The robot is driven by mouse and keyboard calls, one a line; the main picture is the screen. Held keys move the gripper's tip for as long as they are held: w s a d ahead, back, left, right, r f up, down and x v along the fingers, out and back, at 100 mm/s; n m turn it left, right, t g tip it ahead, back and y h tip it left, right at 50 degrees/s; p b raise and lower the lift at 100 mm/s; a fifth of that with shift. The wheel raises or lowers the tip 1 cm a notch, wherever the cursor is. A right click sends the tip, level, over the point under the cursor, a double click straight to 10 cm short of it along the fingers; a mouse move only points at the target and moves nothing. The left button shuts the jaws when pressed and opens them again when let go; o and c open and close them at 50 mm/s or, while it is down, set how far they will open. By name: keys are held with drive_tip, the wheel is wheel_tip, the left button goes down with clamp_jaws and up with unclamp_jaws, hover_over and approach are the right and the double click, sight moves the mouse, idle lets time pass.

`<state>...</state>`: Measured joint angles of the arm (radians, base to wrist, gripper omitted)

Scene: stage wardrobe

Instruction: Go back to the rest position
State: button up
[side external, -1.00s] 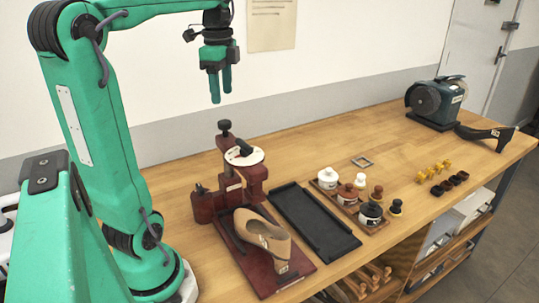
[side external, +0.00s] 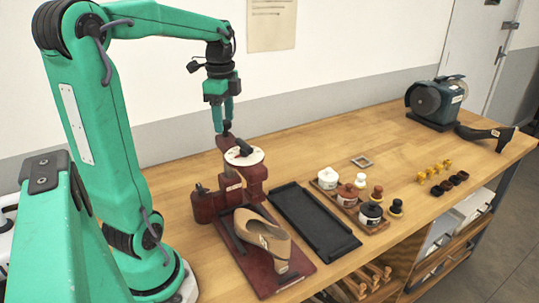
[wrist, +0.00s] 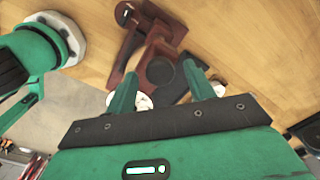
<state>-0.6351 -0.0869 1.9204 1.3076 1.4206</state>
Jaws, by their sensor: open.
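My gripper (side external: 223,122) is open and empty. It points down above the dark red press stand (side external: 256,180), with its fingertips close to the black knob at the stand's top in the side view. I cannot tell whether they touch the knob. In the wrist view, the two green fingers of my gripper (wrist: 160,70) are spread apart, with the red stand (wrist: 145,35) beyond them.
A black tray (side external: 312,222) lies right of the stand. Beside it are a wooden rack of lidded jars (side external: 349,192), a metal square (side external: 362,162), and small yellow and dark pieces. A grinder (side external: 436,102) and a black shoe (side external: 485,134) stand at the far right. The back middle is clear.

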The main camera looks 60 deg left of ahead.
drive_tip(key=shift+r, duration=0.1)
drive_tip(key=shift+r, duration=3.9)
drive_tip(key=shift+f, duration=5.2)
